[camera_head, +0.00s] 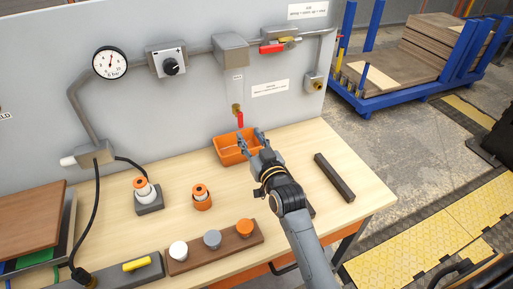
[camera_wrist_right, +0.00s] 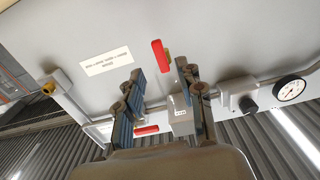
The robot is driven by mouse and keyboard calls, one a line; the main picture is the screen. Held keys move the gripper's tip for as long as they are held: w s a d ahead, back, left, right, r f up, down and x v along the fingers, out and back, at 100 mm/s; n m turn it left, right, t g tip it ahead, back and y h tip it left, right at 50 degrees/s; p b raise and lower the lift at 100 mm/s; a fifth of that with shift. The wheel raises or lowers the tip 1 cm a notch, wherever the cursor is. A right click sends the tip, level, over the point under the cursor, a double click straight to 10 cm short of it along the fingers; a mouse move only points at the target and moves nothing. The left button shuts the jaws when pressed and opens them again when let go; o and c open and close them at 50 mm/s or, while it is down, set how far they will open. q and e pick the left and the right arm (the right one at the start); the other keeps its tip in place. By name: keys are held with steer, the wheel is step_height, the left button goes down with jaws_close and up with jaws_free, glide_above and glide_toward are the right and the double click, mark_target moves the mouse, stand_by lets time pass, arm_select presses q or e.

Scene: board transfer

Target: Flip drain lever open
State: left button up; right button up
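The drain lever (camera_head: 240,119) is a small red handle on a brass valve under a grey box on the wall panel. It hangs roughly straight down above an orange bin (camera_head: 226,153). My right gripper (camera_head: 251,137) is in front of the bin, below the lever, fingers spread and empty. In the right wrist view, the red lever (camera_wrist_right: 161,56) shows beyond the open fingertips of my right gripper (camera_wrist_right: 158,72), apart from them. My left gripper is not in view.
A pressure gauge (camera_head: 110,63) and knob box (camera_head: 167,60) are on the panel. A dark bar (camera_head: 334,177) lies right of my arm. Orange-topped parts stand to the left on the table.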

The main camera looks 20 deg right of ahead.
steer(key=s, duration=0.5)
steer(key=shift+s, duration=0.1)
steer(key=shift+d+f, duration=0.1)
stand_by(0.3)
